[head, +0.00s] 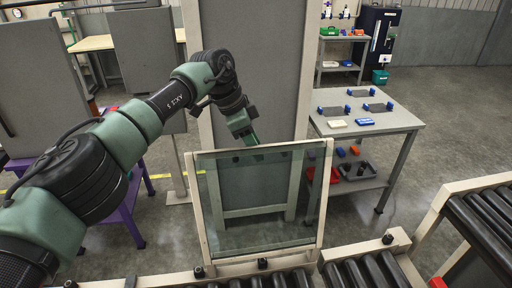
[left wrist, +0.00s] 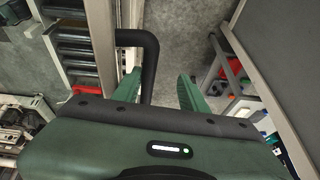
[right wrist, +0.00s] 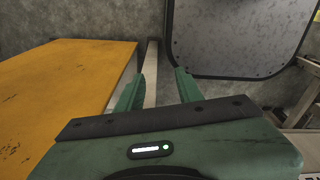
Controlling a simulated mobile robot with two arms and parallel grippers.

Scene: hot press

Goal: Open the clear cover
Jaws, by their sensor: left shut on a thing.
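The clear cover (head: 240,222) is a glass pane in a pale beige frame. In the head view it stands roughly upright at the near conveyor, in front of the grey panel. My left gripper (head: 247,141) is at the middle of its top edge, on the far side; the fingertips are partly hidden there. In the left wrist view a black bent handle (left wrist: 150,60) on the pale frame passes between the fingers of my left gripper (left wrist: 158,85), which is shut on it. My right gripper (right wrist: 157,84) shows only in the right wrist view, its fingers apart and empty.
Roller conveyors (head: 362,274) run along the front and right. A grey table (head: 385,118) with small parts stands behind at right. A purple stand (head: 128,210) is at left. A yellow surface (right wrist: 65,85) and a dark-edged grey panel (right wrist: 240,35) lie near my right gripper.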

